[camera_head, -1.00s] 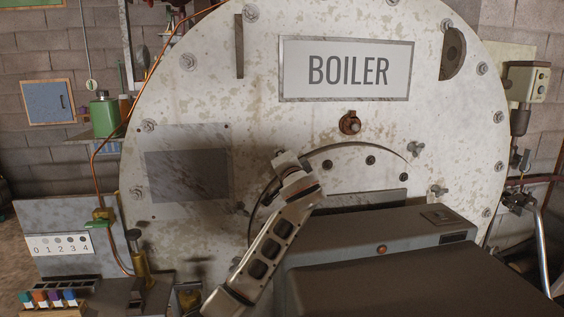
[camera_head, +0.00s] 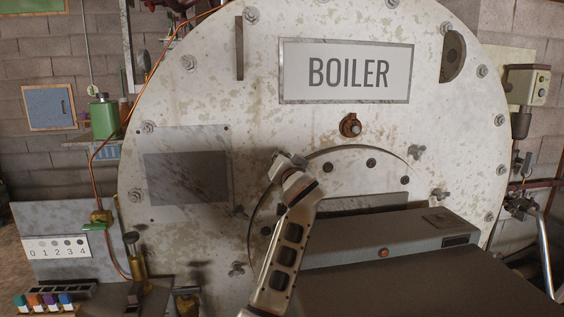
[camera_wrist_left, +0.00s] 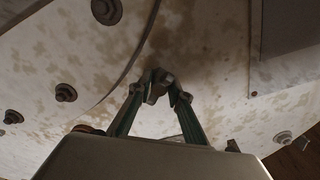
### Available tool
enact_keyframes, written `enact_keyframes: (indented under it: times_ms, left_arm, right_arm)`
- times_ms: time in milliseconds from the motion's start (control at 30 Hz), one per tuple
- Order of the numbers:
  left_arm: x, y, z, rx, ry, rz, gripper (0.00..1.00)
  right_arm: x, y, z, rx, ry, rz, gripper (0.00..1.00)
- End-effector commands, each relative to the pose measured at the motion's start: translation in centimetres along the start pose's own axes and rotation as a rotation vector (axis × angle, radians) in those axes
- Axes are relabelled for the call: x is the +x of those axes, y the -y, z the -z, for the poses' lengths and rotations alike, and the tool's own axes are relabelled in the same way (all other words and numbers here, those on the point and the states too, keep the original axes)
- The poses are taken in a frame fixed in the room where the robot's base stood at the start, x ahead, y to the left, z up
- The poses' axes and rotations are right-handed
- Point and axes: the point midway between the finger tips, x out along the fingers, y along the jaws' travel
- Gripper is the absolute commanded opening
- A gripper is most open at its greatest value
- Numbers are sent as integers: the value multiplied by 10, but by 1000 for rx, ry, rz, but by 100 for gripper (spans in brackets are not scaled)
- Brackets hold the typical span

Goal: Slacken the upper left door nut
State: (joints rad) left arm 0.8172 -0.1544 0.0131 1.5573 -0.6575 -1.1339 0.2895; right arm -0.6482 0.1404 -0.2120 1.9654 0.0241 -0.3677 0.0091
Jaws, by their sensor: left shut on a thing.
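The round boiler door (camera_head: 335,165) is set in the large pale boiler front (camera_head: 300,125). My left gripper (camera_head: 290,163) is at the door's upper left edge, where it hides the upper left door nut in the head view. In the left wrist view the two fingers of my left gripper (camera_wrist_left: 158,84) are closed around a small dark nut (camera_wrist_left: 156,94), mostly covered by the fingertips. My right gripper is not in view.
A BOILER plate (camera_head: 346,71) and a rusty bolt (camera_head: 350,125) are above the door. A copper pipe (camera_head: 92,180), a green can (camera_head: 104,117) and a numbered panel (camera_head: 57,247) stand at the left. The boiler front above my gripper is clear.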

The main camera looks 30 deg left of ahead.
Motion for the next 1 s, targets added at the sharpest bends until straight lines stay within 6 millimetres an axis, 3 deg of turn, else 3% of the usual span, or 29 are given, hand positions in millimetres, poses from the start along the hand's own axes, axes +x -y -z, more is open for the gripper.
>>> enact_keyframes:
  times_ms: [333,367,400,767,1000]
  left_arm:
    - [0,-1,1,-8,-2,-3,0]
    - [0,-1,1,-8,-2,-3,27]
    - [0,-1,1,-7,-2,-3,35]
    - [-2,-1,0,-4,-1,-2,35]
    - [-33,-2,0,-7,-1,-5,35]
  right_arm:
    - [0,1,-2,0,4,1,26]
    - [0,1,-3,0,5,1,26]
    - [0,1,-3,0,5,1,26]
    - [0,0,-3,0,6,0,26]
    - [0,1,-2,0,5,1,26]
